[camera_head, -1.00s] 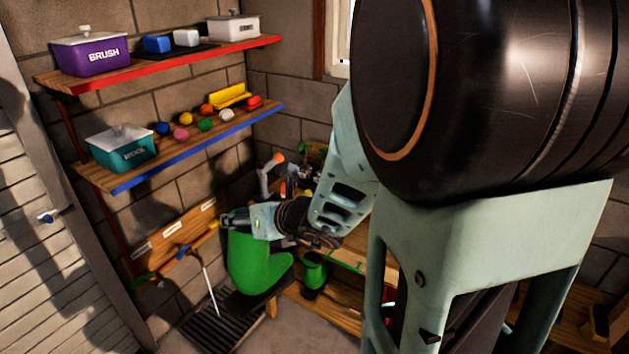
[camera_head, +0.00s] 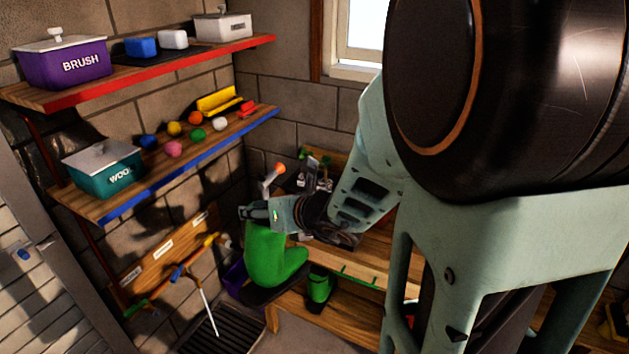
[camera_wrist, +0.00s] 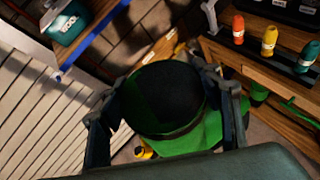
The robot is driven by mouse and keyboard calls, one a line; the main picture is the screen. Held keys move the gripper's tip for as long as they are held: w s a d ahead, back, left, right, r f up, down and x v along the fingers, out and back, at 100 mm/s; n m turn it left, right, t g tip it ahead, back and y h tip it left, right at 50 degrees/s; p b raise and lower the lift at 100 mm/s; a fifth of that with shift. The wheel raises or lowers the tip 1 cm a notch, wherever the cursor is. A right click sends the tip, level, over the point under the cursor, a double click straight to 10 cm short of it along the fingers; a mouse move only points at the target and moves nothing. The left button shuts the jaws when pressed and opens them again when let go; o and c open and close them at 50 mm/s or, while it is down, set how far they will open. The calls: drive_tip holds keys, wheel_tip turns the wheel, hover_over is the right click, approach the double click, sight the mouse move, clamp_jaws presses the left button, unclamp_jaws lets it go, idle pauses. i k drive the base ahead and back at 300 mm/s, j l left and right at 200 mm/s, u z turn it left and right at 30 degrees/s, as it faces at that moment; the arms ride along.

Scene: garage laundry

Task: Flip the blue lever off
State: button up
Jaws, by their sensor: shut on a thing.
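A small blue knob or lever (camera_head: 23,254) sits on a pale mount on the white slatted door (camera_head: 22,300) at the left edge of the head view. It is too small to tell its exact position. My gripper (camera_head: 250,213) is well to the right of it, in the middle of the picture. My gripper is shut on a green boot (camera_head: 275,257), held near its top and hanging with its dark sole down. In the wrist view the boot's dark opening and green body (camera_wrist: 200,135) lie between my two fingers (camera_wrist: 168,92). I cannot make out the blue lever there.
Two wall shelves hold a purple box (camera_head: 66,63), a teal box (camera_head: 104,168) and several coloured balls. A peg rail with tools (camera_head: 160,262) hangs below. A wooden bench (camera_head: 350,262) stands behind the boot, with another green boot (camera_head: 320,286). A dark floor grate (camera_head: 215,330) lies below.

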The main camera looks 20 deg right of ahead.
sight(176, 274)
drive_tip(key=i+j, duration=0.3)
drive_tip(key=i, duration=0.15)
drive_tip(key=i+j, duration=0.3)
drive_tip(key=i, duration=0.15)
